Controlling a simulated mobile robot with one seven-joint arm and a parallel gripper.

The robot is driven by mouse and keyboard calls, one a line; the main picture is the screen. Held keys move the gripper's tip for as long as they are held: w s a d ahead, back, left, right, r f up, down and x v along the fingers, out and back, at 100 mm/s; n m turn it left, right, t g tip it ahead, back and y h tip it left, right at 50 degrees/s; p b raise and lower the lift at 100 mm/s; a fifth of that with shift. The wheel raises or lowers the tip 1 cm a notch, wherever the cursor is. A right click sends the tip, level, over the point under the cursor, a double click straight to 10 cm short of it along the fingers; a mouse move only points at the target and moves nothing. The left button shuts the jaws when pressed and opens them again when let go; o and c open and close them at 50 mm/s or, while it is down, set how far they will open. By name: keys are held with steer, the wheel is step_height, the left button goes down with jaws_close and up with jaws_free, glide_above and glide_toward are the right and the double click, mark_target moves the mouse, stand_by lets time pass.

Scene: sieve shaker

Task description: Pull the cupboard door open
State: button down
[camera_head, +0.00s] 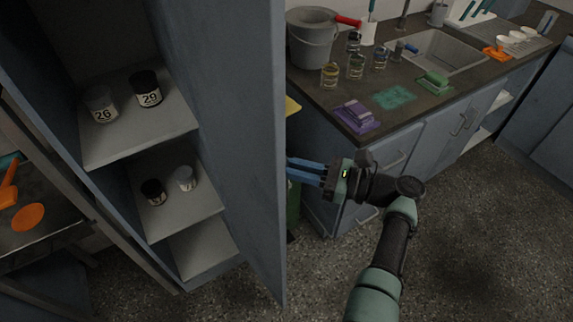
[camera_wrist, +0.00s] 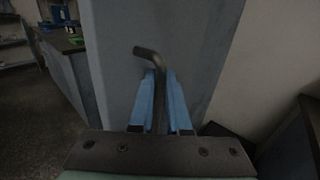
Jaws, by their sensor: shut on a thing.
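The cupboard door (camera_head: 237,120) stands open in the head view, swung out with its edge toward me. In the wrist view the door panel (camera_wrist: 190,40) fills the middle, with a dark bar handle (camera_wrist: 150,58) on it. My gripper (camera_head: 292,172) is at the door's right side, its blue fingertips partly hidden behind the door edge. In the wrist view my gripper (camera_wrist: 158,98) has its two blue fingers shut around the handle. The cupboard's shelves (camera_head: 150,130) show inside, with jars labelled 26 (camera_head: 101,104) and 29 (camera_head: 146,89) on the upper one.
A counter (camera_head: 390,90) with a sink (camera_head: 435,52), a grey bucket (camera_head: 312,40), several jars and sponges stands to the right. Speckled floor (camera_head: 470,240) is clear at the lower right.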

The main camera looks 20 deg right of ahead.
steer(key=shift+a, duration=0.1)
steer(key=c, duration=1.2)
jaws_free()
steer(key=shift+w, duration=0.1)
steer(key=shift+o, duration=0.2)
steer(key=b+v, duration=0.2)
steer(key=v, duration=1.1)
